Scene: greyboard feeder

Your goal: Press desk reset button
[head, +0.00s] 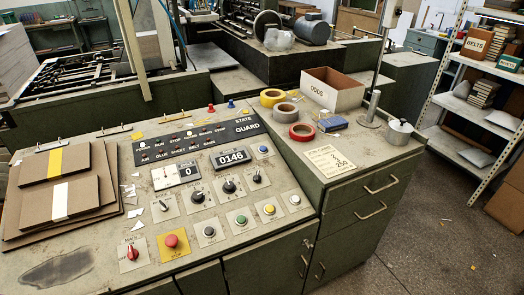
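The sloped desk panel (110,205) fills the lower left of the head view. A blue button (263,149) sits to the right of the counter reading 0146 (231,158). Along the lower part are a red mushroom button (171,241) on a yellow plate, a black button (209,232), a green button (241,219), a yellow button (269,209) and a pale button (294,199). The button labels are too small to read, so I cannot tell which is reset. Neither of my grippers shows.
Stacked greyboard (83,214) lies on the panel's left. A red-handled rotary switch (132,252) and black knobs (228,186) sit near the buttons. Tape rolls (286,112), an ODDS box (333,90) and a metal pot (398,132) stand on the cabinet to the right.

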